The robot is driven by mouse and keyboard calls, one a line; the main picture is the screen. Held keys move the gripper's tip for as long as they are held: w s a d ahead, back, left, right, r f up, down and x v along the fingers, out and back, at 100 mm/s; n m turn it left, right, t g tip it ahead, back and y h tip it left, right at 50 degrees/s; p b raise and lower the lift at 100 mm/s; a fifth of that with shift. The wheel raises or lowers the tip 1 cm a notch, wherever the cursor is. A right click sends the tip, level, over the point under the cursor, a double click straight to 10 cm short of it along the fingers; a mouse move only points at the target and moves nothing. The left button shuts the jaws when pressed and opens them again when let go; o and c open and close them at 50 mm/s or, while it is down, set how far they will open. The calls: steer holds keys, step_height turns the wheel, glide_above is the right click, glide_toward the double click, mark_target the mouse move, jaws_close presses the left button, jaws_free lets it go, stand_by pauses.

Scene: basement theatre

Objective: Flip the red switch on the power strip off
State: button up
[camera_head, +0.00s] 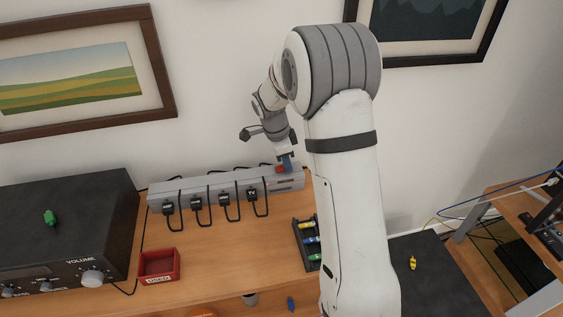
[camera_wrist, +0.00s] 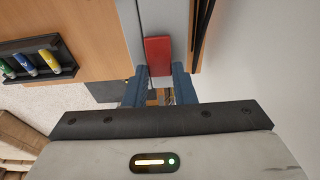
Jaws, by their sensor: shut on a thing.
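The grey power strip (camera_head: 178,187) lies along the back of the wooden table, against the wall, with several black plugs in it. Its red switch (camera_head: 281,169) is at the right end, partly hidden by my gripper (camera_head: 287,160). In the wrist view, the red switch (camera_wrist: 158,52) sits on the grey strip (camera_wrist: 174,14). The blue fingertips of my gripper (camera_wrist: 160,71) are on either side of the switch's near end, shut on it. I cannot tell which way the switch is tilted.
A black amplifier (camera_head: 60,225) stands at left with a green battery (camera_head: 49,217) on top. A red box (camera_head: 160,277) marked USED and a black battery tray (camera_head: 299,240) are on the table. A yellow battery (camera_head: 412,263) lies on a dark surface at right.

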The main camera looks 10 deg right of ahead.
mark_target(281, 168)
steer(key=o, duration=1)
steer(key=v, duration=0.7)
steer(key=shift+a+r, duration=0.1)
steer(key=shift+r, duration=0.3)
steer(key=s+r+n+t+y, duration=0.1)
steer(key=s+r+n, duration=0.1)
steer(key=s+n, duration=0.4)
steer(key=s+r+n+p, duration=0.1)
steer(key=s+n, duration=0.5)
steer(key=s, duration=0.7)
steer(key=s+r+n+t+y, duration=0.1)
steer(key=s+r+n, duration=0.2)
steer(key=s+n, duration=0.3)
steer(key=shift+s+d+r+t+y, duration=0.1)
steer(key=shift+s+t+y, duration=0.05)
steer(key=shift+s, duration=0.7)
steer(key=shift+s+d+r+t+y, duration=0.1)
steer(key=shift+s+d+t+y, duration=0.05)
steer(key=shift+s, duration=0.7)
